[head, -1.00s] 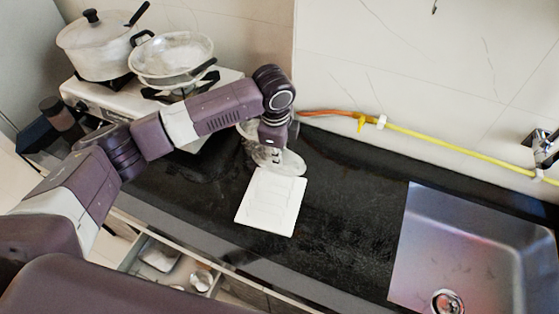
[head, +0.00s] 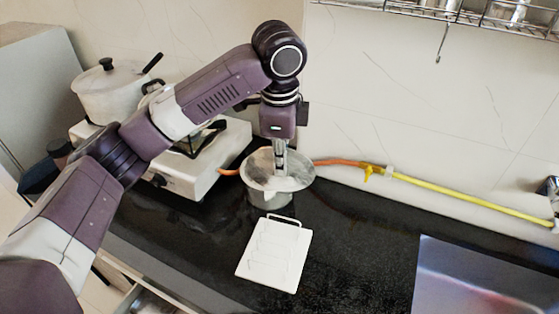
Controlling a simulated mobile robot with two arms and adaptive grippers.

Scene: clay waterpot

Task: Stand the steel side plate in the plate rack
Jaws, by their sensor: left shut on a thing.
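The steel side plate (head: 262,180) is a round, shiny disc in the middle of the head view, lying nearly flat. My left gripper (head: 281,168) points down at it from above and is shut on it; the fingertips are small and hard to make out. Under the plate is a steel pot-like vessel (head: 268,199); I cannot tell whether the plate touches it. The plate rack (head: 273,256), white with thin wire slots and a raised loop at its far end, sits on the black counter just in front of the plate. My right gripper is out of view.
A stove (head: 187,180) with a lidded pot (head: 108,93) stands at the left, partly behind my arm. A yellow hose (head: 470,203) runs along the wall. A sink (head: 470,275) is at the right. A wire shelf (head: 480,18) hangs above. Counter between rack and sink is clear.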

